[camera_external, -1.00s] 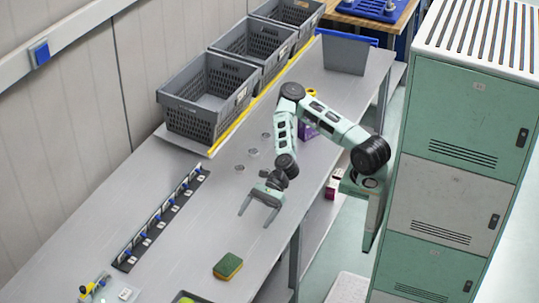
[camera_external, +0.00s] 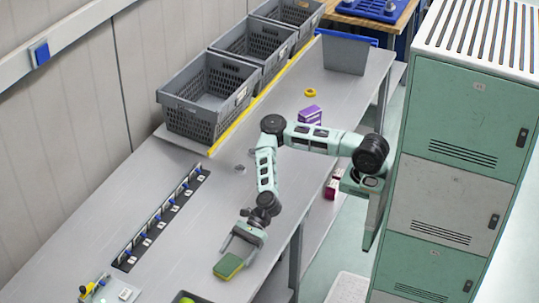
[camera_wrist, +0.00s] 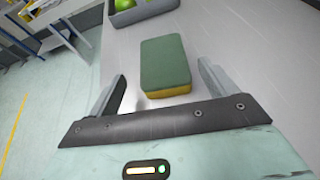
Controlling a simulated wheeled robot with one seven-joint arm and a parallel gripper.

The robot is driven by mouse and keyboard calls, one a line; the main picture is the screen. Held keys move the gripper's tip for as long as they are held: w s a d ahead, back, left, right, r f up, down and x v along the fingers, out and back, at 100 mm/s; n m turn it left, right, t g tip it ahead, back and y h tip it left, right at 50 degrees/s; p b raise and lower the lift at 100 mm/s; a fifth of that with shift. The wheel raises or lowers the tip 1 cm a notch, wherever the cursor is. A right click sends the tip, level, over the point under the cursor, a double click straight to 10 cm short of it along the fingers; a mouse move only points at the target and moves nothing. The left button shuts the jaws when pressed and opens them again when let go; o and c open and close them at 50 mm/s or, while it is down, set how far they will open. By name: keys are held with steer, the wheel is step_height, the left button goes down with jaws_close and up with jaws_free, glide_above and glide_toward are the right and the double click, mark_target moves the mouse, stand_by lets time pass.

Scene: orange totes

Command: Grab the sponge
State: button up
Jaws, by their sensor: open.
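The sponge (camera_external: 228,266) is a green and yellow block lying on the grey workbench near its front edge, green side up. In the wrist view the sponge (camera_wrist: 166,62) sits ahead of my gripper, roughly centred between the finger lines. My gripper (camera_external: 231,253) is open, with its fingers pointing toward the sponge. In the wrist view my open gripper (camera_wrist: 162,82) has one finger on each side, with a gap to the sponge's sides. Whether the fingertips reach past the sponge's near edge is hard to tell.
A grey container with green fruit (camera_wrist: 126,6) stands beyond the sponge. A dark strip with blue pegs (camera_external: 162,217) lies along the bench's left side. Grey crates (camera_external: 207,98), a purple box (camera_external: 310,115) and a yellow ring (camera_external: 310,93) are farther back.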

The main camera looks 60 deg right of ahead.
mark_target(229, 263)
steer(key=shift+p+x, duration=0.5)
steer(key=shift+x, duration=2.3)
steer(key=shift+w+r, duration=0.15)
steer(key=shift+w, duration=0.05)
steer(key=c, duration=1.1)
